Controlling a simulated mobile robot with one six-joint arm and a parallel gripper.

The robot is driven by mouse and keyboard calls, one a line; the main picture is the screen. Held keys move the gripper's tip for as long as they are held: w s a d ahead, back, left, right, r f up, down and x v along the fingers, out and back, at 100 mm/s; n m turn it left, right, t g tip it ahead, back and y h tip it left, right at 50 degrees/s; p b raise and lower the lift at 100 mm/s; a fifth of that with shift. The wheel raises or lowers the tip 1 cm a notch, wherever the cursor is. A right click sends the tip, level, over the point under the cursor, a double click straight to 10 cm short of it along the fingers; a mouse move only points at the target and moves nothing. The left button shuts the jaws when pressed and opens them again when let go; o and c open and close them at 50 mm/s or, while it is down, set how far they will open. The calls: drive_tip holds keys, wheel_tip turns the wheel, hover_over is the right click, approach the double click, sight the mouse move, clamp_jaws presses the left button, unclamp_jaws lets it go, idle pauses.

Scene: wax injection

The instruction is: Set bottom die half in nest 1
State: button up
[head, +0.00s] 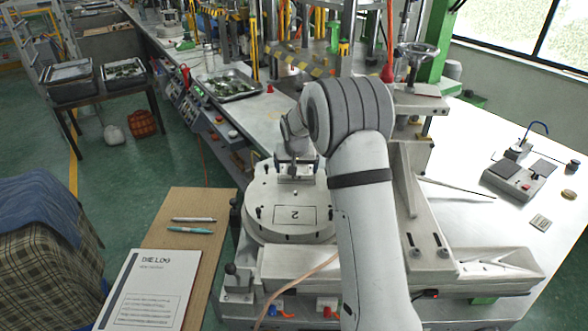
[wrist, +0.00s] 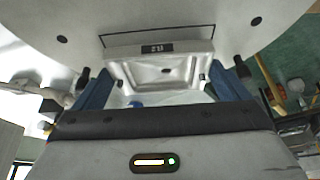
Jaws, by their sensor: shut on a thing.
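My gripper (head: 297,164) is over the far part of the round white turntable (head: 262,222). In the wrist view my gripper (wrist: 162,82) has its two blue fingers on either side of a pale metal die half (wrist: 150,72) and is shut on it. The die half has a shallow recess and a small dark tag on its edge. It also shows in the head view (head: 296,178), partly hidden by my wrist. In the wrist view it lies close to a thin dark outline on the turntable. Whether it touches the surface I cannot tell. A nest marked 2 (head: 294,215) is empty at the near side.
A board (head: 222,198) with pens and a die log sheet (head: 150,290) lies left of the turntable. The press column with a handwheel (head: 416,50) stands close behind on the right. A metal parts tray (head: 228,86) sits on the bench behind.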

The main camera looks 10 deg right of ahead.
drive_tip(key=shift+f, duration=0.65)
drive_tip(key=shift+f, duration=0.15)
drive_tip(key=o, duration=0.8)
drive_tip(key=shift+c, duration=0.2)
drive_tip(key=shift+s, duration=0.1)
